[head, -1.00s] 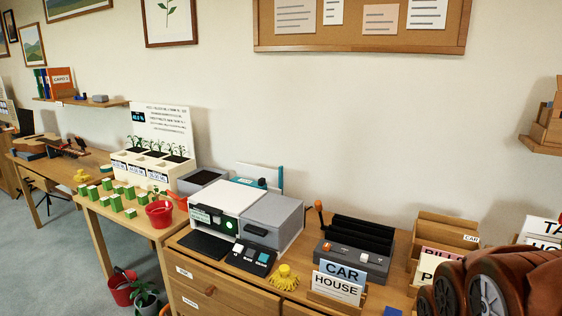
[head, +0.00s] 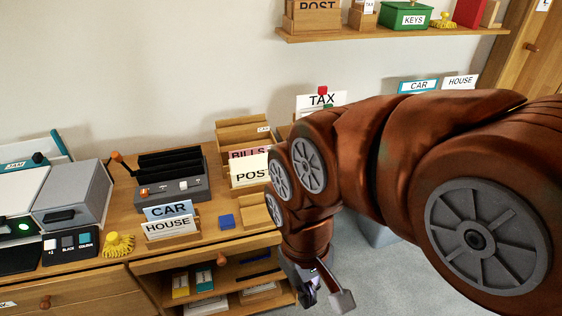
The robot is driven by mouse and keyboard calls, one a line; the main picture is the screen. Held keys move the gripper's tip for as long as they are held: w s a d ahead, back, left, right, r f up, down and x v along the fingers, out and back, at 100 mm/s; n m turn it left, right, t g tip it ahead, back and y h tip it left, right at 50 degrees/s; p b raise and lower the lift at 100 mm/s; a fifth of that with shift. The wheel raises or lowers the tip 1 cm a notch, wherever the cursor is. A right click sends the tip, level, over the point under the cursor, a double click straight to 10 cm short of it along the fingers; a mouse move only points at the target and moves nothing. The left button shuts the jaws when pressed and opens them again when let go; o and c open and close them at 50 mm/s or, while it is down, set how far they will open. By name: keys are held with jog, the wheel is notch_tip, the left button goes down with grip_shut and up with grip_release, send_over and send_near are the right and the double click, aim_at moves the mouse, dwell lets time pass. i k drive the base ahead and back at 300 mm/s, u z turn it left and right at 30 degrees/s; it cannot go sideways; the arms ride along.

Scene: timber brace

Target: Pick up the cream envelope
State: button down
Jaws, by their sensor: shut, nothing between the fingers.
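I cannot pick out a cream envelope for certain. A pale card marked POST (head: 250,172) stands in a wooden sorter (head: 245,135) on the desk, in front of a pink card marked BILLS (head: 247,154). A blue card marked CAR (head: 169,209) and a white card marked HOUSE (head: 168,226) stand in a holder to the left. My gripper (head: 320,292) is shut and empty. It hangs low at the bottom of the head view, just right of the desk's open shelves. My arm hides part of the desk's right end.
A black slotted device (head: 170,190) and a grey-and-white machine (head: 70,195) stand on the desk. A yellow knobbed object (head: 118,244) and a blue block (head: 227,221) lie near its front. The open shelves (head: 215,283) hold small items. Grey floor (head: 400,285) lies right of the desk.

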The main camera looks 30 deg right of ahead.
aim_at(239, 180)
jog(key=z, duration=2.1)
jog(key=i, duration=0.7)
jog(key=u, duration=3.55)
